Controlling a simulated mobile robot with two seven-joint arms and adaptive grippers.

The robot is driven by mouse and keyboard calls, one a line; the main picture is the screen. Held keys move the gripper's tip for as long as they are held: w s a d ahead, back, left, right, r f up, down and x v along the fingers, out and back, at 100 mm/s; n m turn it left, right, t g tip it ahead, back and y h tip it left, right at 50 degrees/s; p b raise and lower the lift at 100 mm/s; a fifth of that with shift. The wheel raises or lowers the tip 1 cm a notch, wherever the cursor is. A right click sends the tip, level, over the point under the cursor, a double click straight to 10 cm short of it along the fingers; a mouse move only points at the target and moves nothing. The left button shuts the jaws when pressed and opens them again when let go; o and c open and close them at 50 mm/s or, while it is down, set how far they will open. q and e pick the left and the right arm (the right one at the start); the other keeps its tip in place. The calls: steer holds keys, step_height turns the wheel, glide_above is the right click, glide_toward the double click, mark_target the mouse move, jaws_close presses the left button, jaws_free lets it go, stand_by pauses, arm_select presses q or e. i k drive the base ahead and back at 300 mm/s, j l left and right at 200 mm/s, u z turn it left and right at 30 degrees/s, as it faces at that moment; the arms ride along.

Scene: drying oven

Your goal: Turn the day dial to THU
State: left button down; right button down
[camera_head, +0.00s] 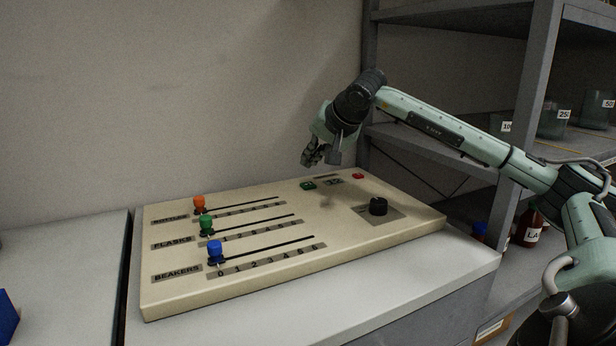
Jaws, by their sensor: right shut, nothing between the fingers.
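The day dial seems to be the black round knob (378,206) on a dark square plate at the right side of the cream control panel (300,262). Its day labels and pointer are too small to read. My right gripper (312,158) is shut and empty. It hangs above the back of the panel, up and to the left of the knob and apart from it. My left gripper is not in view.
The panel has orange (199,203), green (206,224) and blue (215,252) sliders at their slots' left ends. A green button (308,185) and red button (358,176) sit at the back. A grey shelf (530,100) with glassware stands right.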

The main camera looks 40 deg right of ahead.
mark_target(379, 207)
steer(key=k+j, duration=0.15)
steer(key=k, duration=0.35)
steer(key=k+j, duration=0.15)
steer(key=k, duration=0.35)
steer(key=k+j, duration=0.15)
steer(key=k, duration=0.35)
